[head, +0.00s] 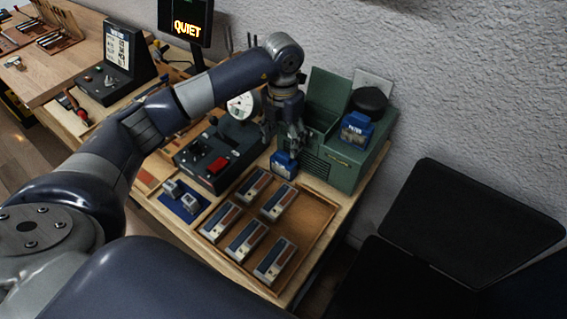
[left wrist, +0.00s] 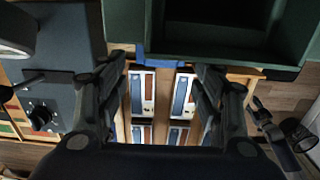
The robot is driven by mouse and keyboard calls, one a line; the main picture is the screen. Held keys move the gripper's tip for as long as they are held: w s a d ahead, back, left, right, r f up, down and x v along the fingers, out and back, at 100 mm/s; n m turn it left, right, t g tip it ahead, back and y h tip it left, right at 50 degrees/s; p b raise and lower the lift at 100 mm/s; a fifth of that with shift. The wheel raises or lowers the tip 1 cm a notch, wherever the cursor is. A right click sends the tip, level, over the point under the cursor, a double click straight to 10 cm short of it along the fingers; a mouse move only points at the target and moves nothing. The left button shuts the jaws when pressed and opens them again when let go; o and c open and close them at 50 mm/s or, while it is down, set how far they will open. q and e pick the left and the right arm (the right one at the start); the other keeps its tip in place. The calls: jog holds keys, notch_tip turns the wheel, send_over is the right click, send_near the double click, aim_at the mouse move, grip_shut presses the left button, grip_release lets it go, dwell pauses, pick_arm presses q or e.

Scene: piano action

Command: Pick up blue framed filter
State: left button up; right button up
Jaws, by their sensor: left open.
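A blue framed filter (head: 284,165) stands on the bench in front of the green cabinet, just above the wooden tray in the picture. A second blue framed filter (head: 356,131) with a pale label sits on the cabinet's right part. My left gripper (head: 291,146) is open and points down close over the front filter. In the left wrist view, a blue strip (left wrist: 185,61) shows at the top between the open fingers (left wrist: 162,72), likely the front filter's edge. Whether the fingers touch it, I cannot tell. My right gripper is not in view.
The green cabinet (head: 331,163) has an open bin and raised lid behind the gripper. A wooden tray (head: 315,209) holds several pale blocks. A dark control box (head: 209,178) with a red switch stands left. A blue mat (head: 186,208) holds small parts.

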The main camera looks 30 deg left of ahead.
aim_at(284, 154)
pick_arm(q)
notch_tip(284, 154, down, 4)
jog(key=shift+d+f+p, duration=0.1)
jog(key=shift+f+p, duration=0.1)
jog(key=shift+p, duration=0.9)
jog(key=shift+f, duration=0.35)
jog(key=c, duration=1)
